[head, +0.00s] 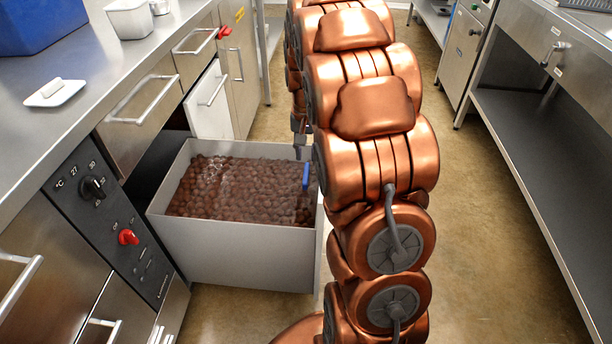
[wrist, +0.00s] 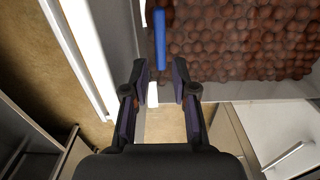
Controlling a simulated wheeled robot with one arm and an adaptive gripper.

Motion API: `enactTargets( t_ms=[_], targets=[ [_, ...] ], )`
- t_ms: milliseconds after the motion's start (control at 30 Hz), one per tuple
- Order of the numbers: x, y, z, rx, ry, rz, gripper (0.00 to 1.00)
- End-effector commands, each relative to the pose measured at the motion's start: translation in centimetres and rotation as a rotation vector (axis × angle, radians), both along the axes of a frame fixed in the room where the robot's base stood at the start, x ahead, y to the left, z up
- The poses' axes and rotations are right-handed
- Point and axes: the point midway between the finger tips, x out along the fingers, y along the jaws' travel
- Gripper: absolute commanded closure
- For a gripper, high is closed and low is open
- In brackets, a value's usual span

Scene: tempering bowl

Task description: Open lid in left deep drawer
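The deep drawer (head: 235,250) on the left is pulled out. It is full of round brown chocolates (head: 215,190). Glossy streaks over them look like a clear lid lying flat, but its edges are hard to make out. A blue handle (head: 306,176) stands at the drawer's right side; it also shows in the wrist view (wrist: 160,38). My gripper (wrist: 163,80) is open and empty, its fingers pointing toward the blue handle and apart from it. In the head view my gripper is mostly hidden behind my arm.
The steel counter (head: 95,65) above the drawer holds a blue bin (head: 38,22), a white container (head: 130,18) and a small white dish with a block (head: 55,92). A control panel (head: 110,215) is left of the drawer. The right aisle floor (head: 490,220) is clear beside a steel table.

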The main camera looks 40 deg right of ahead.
Motion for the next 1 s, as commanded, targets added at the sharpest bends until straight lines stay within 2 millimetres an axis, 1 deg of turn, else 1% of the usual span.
enactTargets(
  t_ms=[167, 400, 533, 667, 867, 900, 1000],
  targets=[
    [-0.1, 0.0, -1.6, 0.001, 0.002, 0.001, 0.73],
    [-0.1, 0.1, -5.2, 0.002, 0.004, 0.002, 0.73],
    [-0.2, 0.2, -6.8, 0.003, 0.007, 0.002, 0.73],
    [-0.1, 0.1, -7.5, 0.002, 0.004, 0.002, 0.73],
    [-0.1, 0.1, -7.4, 0.001, 0.002, 0.002, 0.73],
    [-0.1, 0.1, -7.4, 0.001, 0.002, 0.002, 0.74],
    [-0.1, 0.1, -7.4, 0.001, 0.002, 0.002, 0.84]
  ],
)
